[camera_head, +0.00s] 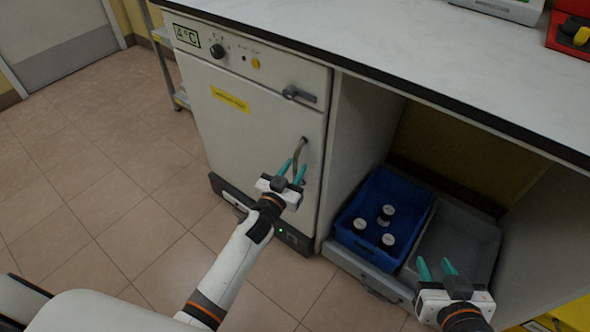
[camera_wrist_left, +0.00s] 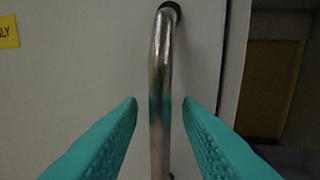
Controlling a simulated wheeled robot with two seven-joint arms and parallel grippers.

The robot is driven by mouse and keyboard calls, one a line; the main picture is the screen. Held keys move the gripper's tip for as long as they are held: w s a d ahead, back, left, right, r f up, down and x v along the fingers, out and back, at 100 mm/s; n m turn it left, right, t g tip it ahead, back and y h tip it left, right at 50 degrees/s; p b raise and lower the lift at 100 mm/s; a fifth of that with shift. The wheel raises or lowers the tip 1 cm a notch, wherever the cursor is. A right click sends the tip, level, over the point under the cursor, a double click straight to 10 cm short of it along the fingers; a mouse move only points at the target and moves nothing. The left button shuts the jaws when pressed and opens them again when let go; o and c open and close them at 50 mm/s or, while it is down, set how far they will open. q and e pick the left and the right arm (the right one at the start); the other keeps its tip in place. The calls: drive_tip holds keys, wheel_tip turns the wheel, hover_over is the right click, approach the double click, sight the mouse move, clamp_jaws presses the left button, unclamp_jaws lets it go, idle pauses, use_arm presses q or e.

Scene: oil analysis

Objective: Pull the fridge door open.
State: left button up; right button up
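The fridge door (camera_head: 240,125) is a light panel with a yellow label, and it is closed under the counter. Its vertical metal handle (camera_head: 299,153) is on the door's right side; in the left wrist view the handle (camera_wrist_left: 160,85) runs upright between my fingers. My left gripper (camera_head: 292,172) is open at the handle, with teal fingers on both sides; gaps show between the handle and each finger (camera_wrist_left: 160,110). My right gripper (camera_head: 437,268) is open and empty, in front of the trays at the lower right.
A blue crate (camera_head: 404,184) with several white-capped containers stands beside a grey tray (camera_head: 475,235) in the bay right of the fridge. The counter (camera_head: 400,35) overhangs the door. A latch (camera_head: 300,94) is above the handle. Tiled floor (camera_head: 100,185) is free at the left.

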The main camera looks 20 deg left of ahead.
use_arm(q)
drive_tip(key=shift+w+d, duration=0.1)
drive_tip(key=shift+w, duration=0.35)
clamp_jaws()
